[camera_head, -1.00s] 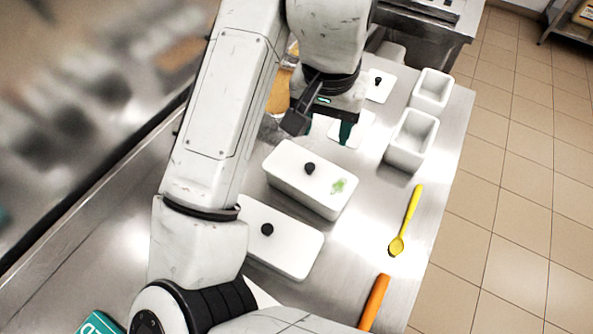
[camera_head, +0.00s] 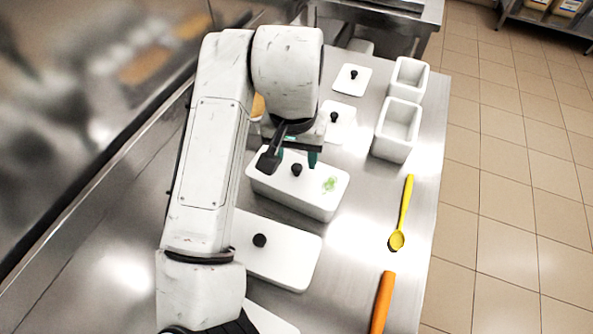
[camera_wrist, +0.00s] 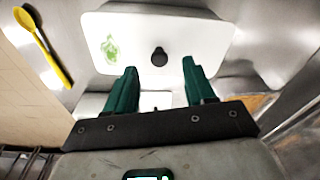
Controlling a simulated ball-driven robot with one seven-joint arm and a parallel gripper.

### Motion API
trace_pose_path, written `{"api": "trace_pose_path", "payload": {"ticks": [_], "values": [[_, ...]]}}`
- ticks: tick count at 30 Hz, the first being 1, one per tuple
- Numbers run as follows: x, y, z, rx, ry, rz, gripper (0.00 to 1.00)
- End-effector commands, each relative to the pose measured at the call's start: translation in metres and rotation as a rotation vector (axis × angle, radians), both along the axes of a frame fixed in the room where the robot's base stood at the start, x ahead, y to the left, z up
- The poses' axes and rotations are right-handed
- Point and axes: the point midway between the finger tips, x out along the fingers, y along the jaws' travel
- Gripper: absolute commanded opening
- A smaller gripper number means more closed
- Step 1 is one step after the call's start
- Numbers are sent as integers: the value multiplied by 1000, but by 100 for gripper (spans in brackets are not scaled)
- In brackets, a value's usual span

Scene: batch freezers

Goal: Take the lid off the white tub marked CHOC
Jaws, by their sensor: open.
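A white tub with a white lid (camera_head: 270,167) stands in the middle of the bench. The lid has a black knob (camera_head: 297,170) and a green smudge. A second white lid with a black knob (camera_head: 260,240) lies nearer me, partly behind my arm. No CHOC marking is readable on either, so I cannot tell which is CHOC. My gripper (camera_head: 291,160) is open and empty above the smudged lid, close to its knob. In the wrist view, the knob (camera_wrist: 159,57) shows between and just beyond the green fingertips (camera_wrist: 160,70), apart from both.
Two open, empty white tubs (camera_head: 376,146) (camera_head: 396,80) stand at the back right. Two loose lids with knobs (camera_head: 340,108) (camera_head: 352,88) lie behind the smudged tub. A yellow spoon (camera_head: 405,205) and an orange-handled tool (camera_head: 382,302) lie along the right edge.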

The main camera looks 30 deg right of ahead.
Motion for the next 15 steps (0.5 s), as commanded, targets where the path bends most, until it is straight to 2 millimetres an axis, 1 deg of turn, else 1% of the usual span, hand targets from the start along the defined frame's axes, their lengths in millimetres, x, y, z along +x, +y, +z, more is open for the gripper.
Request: {"api": "trace_pose_path", "payload": {"ticks": [3,7,10,15], "values": [[1,-1,-17,0,4,3,54],[3,-3,-34,0,2,2,54],[3,-3,-40,0,1,1,54],[3,-4,-41,1,1,1,54]]}}
